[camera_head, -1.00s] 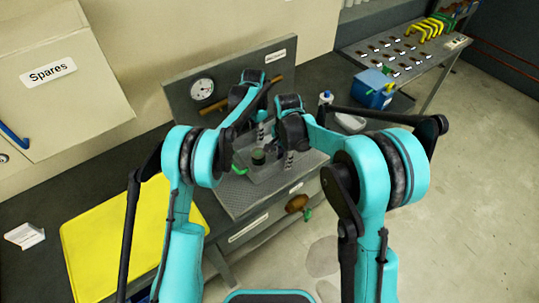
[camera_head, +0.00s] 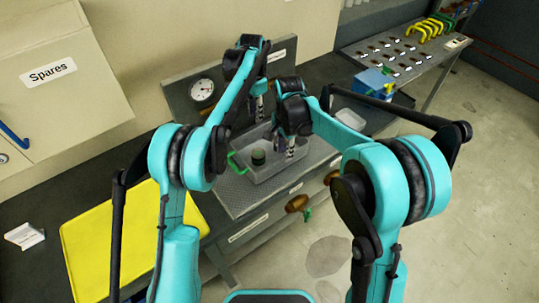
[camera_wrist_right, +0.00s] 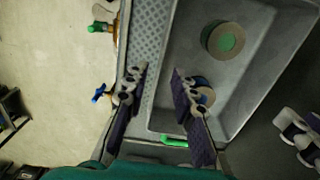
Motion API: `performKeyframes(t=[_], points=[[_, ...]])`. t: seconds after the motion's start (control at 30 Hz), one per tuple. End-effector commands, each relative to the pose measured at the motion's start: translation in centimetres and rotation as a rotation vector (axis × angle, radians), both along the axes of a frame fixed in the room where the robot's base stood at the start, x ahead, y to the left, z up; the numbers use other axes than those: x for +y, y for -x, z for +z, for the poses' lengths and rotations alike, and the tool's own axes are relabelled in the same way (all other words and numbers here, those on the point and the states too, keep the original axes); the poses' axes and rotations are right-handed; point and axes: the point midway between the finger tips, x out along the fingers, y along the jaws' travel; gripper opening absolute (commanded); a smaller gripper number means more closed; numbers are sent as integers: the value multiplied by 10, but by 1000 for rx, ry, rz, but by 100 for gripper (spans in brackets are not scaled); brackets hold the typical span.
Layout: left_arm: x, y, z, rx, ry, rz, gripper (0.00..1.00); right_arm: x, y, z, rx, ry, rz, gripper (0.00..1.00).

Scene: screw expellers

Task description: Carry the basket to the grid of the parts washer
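The grey basket (camera_head: 262,178) sits on the perforated grid (camera_head: 232,197) of the parts washer, with its green handle (camera_head: 236,164) on the left. A dark round part with a green centre (camera_head: 258,157) lies inside; the right wrist view shows it (camera_wrist_right: 223,40) and a second, ring-like part (camera_wrist_right: 203,92), partly hidden by a finger. My right gripper (camera_head: 291,148) is open over the basket's near wall; in the right wrist view its fingers (camera_wrist_right: 157,92) stand apart on either side of that rim. My left gripper (camera_head: 257,108) looks open and empty, above the far side.
A back panel with a gauge (camera_head: 202,89) stands behind the washer. Brown valve knobs (camera_head: 297,203) stick out at its front. A yellow mat (camera_head: 110,240) lies on the bench to the left; a blue box (camera_head: 374,82) and a pale dish (camera_head: 350,119) are to the right.

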Motion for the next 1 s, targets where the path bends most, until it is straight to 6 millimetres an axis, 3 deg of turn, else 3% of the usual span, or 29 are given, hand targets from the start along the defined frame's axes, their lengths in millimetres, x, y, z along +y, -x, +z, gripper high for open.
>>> performKeyframes(t=[0.2, 0.37, 1.0], points=[[0, 0, 0, 0, 0, 0, 26, 0, 0, 44, 0, 0, 0, 26], [0, 0, 0, 0, 0, 0, 26, 0, 0, 61, 0, 0, 0, 26], [1, 1, 2, -3, 0, 5, 26, -1, 1, 66, -3, -1, 4, 26]])
